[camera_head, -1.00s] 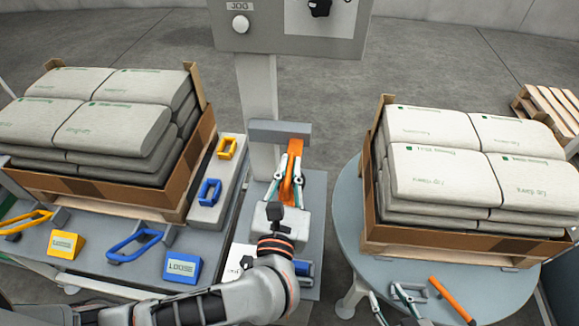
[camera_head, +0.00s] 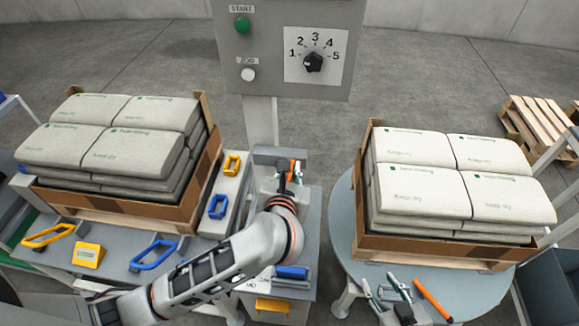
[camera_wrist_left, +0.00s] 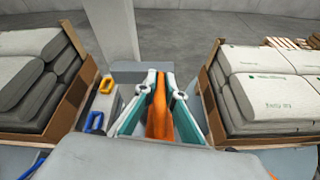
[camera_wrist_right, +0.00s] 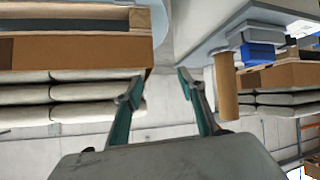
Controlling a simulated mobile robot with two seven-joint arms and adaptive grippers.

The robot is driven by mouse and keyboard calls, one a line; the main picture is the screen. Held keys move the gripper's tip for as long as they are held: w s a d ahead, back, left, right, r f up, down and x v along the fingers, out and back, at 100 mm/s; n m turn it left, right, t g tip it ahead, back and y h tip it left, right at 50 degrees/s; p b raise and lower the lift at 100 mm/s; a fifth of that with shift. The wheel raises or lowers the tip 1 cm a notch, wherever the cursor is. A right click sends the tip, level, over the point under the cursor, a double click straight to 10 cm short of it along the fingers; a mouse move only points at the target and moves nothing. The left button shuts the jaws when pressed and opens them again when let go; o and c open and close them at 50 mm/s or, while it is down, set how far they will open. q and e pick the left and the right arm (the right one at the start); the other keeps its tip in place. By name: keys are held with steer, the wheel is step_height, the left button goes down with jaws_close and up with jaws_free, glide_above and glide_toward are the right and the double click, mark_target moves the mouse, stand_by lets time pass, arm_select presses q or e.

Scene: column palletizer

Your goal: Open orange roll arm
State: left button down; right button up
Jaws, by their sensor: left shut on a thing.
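The orange roll arm (camera_wrist_left: 160,110) runs between the fingers of my left gripper (camera_wrist_left: 161,82) in the left wrist view, and the gripper is shut on it. In the head view only a short piece of the orange arm (camera_head: 292,170) shows, by the grey post on the middle stand; my left wrist hides the rest. My right gripper (camera_wrist_right: 155,80) is open and empty in the right wrist view. It also shows at the front edge of the round table in the head view (camera_head: 387,282).
Crates of stacked sacks stand left (camera_head: 205,185) and right (camera_head: 440,248). An orange bar (camera_head: 433,300) lies beside my right gripper. A control panel (camera_head: 285,45) hangs behind the stand. Blue and yellow handles lie on the left table (camera_head: 120,255).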

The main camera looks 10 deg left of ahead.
mark_target(292, 161)
arm_select(q)
steer(key=shift+w+r+g+p, duration=0.3)
steer(key=shift+r+p, duration=0.05)
steer(key=shift+r, duration=0.2)
steer(key=shift+w+r, duration=0.1)
steer(key=shift+w, duration=0.1)
steer(key=shift+w+r+g+p, duration=0.35)
steer(key=shift+g+p, duration=0.1)
steer(key=shift+g, duration=0.15)
steer(key=shift+w, duration=0.15)
steer(key=shift+w+r+g, duration=0.25)
steer(key=shift+g, duration=0.15)
arm_select(e)
steer(key=shift+s+d+f+h, duration=0.2)
steer(key=shift+s+d, duration=0.1)
steer(key=shift+d, duration=0.3)
steer(key=shift+s+d+f+h, duration=0.1)
steer(key=shift+s+d+h, duration=0.15)
steer(key=shift+d, duration=0.35)
steer(key=shift+a+r, duration=0.1)
